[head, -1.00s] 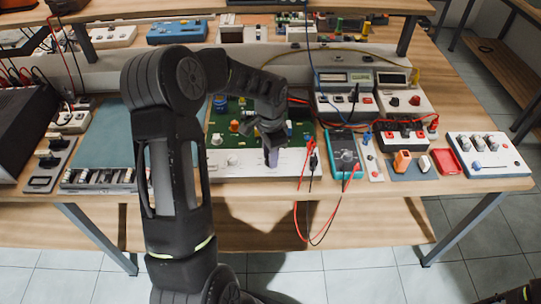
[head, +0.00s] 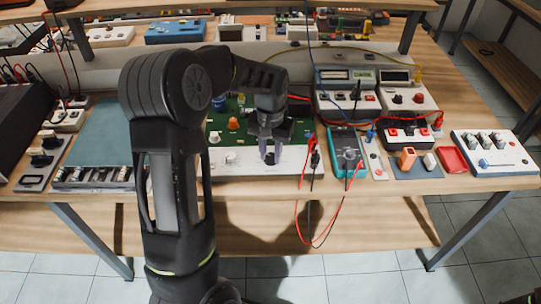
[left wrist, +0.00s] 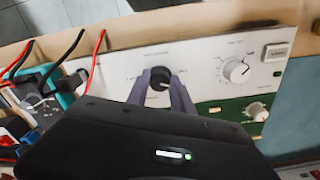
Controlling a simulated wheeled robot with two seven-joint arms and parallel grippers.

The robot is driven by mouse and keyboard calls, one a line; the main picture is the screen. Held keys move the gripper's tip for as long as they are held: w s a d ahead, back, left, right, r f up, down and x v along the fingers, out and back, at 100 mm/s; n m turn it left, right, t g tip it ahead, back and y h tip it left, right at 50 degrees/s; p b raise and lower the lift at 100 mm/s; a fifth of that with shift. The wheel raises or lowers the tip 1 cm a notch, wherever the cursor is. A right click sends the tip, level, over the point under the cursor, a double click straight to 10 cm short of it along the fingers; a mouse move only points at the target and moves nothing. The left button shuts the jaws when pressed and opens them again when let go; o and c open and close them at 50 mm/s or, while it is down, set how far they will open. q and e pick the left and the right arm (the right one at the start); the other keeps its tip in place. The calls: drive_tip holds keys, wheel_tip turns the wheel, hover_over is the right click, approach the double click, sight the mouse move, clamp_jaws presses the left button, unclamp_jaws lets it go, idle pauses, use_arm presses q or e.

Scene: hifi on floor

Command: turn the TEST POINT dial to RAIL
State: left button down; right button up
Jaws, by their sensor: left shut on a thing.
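A long white panel (head: 225,161) runs along the front of the green circuit board (head: 222,130). A round black dial (left wrist: 160,77) with a pale pointer mark stands on this panel in the left wrist view; its printed labels are too small to read. My left gripper (head: 270,154) reaches down to the panel in the head view. In the left wrist view, its two fingers (left wrist: 160,86) are on either side of the dial, shut on it. The fingers hide part of the dial in the head view.
A second white knob (left wrist: 236,71) and a rocker switch (left wrist: 275,52) sit on the same panel. A teal multimeter (head: 344,150) with red and black leads is close to the right of my gripper. A blue-green mat (head: 103,135) lies to the left.

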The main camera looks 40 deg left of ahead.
sight(271, 156)
use_arm(q)
drive_tip(key=n, duration=0.3)
drive_tip(key=shift+n+b, duration=0.45)
drive_tip(key=shift+n, duration=1.45)
drive_tip(key=c, duration=1.1)
unclamp_jaws()
wheel_tip(271, 156, up, 8)
drive_tip(key=shift+f+b, duration=0.1)
drive_tip(key=shift+b, duration=0.2)
